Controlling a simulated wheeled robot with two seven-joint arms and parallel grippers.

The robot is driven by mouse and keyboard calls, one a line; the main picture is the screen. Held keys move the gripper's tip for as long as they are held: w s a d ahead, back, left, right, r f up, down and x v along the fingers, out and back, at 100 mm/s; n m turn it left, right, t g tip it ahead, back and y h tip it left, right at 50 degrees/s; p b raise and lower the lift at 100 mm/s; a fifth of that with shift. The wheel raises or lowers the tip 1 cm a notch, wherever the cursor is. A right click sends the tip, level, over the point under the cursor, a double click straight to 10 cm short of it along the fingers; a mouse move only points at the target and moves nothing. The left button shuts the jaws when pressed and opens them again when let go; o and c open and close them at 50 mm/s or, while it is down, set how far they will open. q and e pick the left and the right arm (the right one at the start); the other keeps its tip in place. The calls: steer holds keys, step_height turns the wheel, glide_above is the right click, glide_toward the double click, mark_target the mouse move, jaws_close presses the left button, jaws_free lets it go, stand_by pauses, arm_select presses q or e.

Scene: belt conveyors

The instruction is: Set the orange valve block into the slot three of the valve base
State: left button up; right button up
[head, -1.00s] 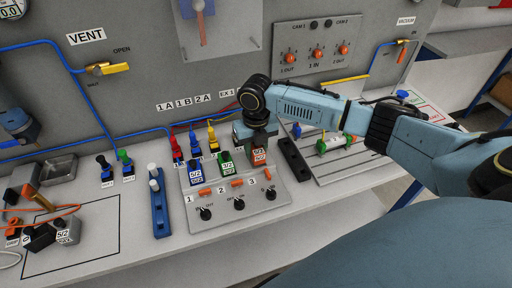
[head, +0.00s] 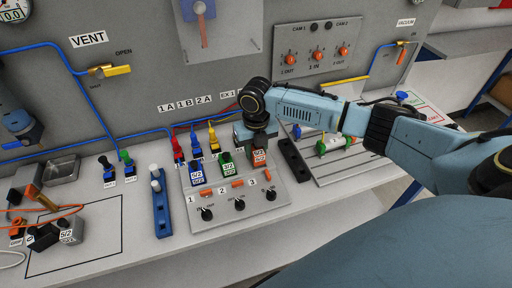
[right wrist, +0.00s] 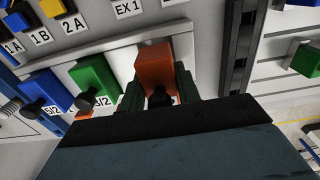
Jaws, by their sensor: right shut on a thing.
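The orange valve block (head: 260,158) is above or in the slot marked 3 at the right end of the grey valve base (head: 262,208). I cannot tell if it is fully seated. My right gripper (head: 257,146) is shut on it from above. In the right wrist view the orange block (right wrist: 155,68) is between the two dark green fingers of my right gripper (right wrist: 158,92). A blue valve block (head: 196,174) stands at slot 1 and a green one (head: 226,168) at slot 2. My left gripper is not in view.
Red, blue and yellow fittings (head: 214,140) with hoses stand behind the base. A black rail (head: 294,160) is close on its right. A blue strip with white pegs (head: 161,215) stands to its left.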

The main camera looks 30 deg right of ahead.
steer(key=shift+f, duration=0.7)
stand_by(0.8)
steer(key=shift+f, duration=0.2)
stand_by(0.4)
